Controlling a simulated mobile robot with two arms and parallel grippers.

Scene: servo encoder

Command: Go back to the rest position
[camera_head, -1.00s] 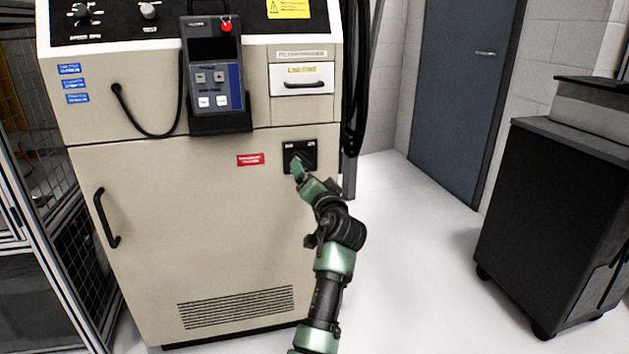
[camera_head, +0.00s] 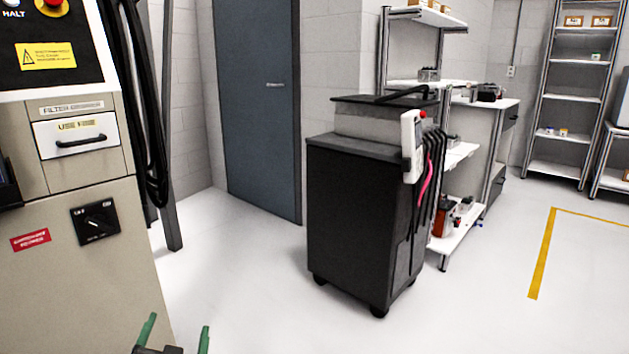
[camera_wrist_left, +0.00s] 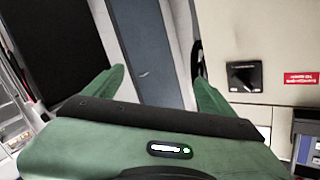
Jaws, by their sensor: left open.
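My left gripper (camera_head: 176,333) is at the bottom left of the head view, in front of the lower part of the beige cabinet (camera_head: 85,275). Its two green fingers are spread apart with nothing between them. In the left wrist view the open fingers (camera_wrist_left: 160,88) also show empty, with the blue door beyond them. The black rotary switch (camera_head: 96,222) on the cabinet is apart from the gripper; it also shows in the left wrist view (camera_wrist_left: 244,77). My right gripper is in neither view.
A black wheeled cabinet (camera_head: 350,220) with a hung pendant (camera_head: 411,145) stands in the middle. Shelves (camera_head: 565,100) stand at the back right. The blue door (camera_head: 257,110) is shut. White floor (camera_head: 460,310) is clear at the right, with a yellow line (camera_head: 543,255).

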